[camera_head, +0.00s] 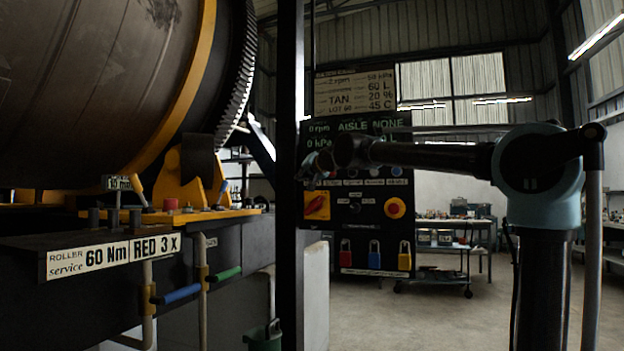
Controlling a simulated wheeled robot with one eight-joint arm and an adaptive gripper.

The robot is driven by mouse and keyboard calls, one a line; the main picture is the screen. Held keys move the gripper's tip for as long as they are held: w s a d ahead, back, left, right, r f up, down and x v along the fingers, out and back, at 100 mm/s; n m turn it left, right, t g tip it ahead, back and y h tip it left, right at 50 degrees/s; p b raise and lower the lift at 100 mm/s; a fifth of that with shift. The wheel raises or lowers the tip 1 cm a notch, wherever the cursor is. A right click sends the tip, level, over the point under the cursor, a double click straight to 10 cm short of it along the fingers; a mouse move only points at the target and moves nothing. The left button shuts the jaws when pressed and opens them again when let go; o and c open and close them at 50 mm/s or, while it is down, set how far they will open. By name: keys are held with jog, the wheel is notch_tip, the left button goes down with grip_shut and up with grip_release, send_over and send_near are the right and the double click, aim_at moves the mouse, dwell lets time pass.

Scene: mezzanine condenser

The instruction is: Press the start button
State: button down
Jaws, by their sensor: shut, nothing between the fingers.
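The control panel (342,222) stands in the middle, a dark board with displays, a row of small buttons, switches and locks. Small blue buttons (396,171) show in its upper row. I cannot tell which one is the start button; part of this row is hidden behind my arm and gripper. A red knob on a yellow plate (395,208) sits lower right, and a red-and-yellow rotary switch (317,206) sits lower left. My gripper (309,170) is shut and empty, in front of the panel's upper left; I cannot tell if it touches.
A black post (289,120) rises just left of the panel. A large drum (90,90) with a toothed ring fills the left, above a bench with a roller sign (85,260). A wheeled cart (440,275) stands behind. The floor at right is clear.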

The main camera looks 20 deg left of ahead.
jog(key=w, duration=0.7)
jog(key=shift+d, duration=0.25)
jog(key=shift+w, duration=0.75)
dwell(2.3)
jog(key=shift+s, duration=0.1)
jog(key=shift+s+a, duration=0.1)
jog(key=shift+s, duration=0.65)
jog(key=shift+s+a, duration=0.15)
jog(key=shift+s, duration=2.35)
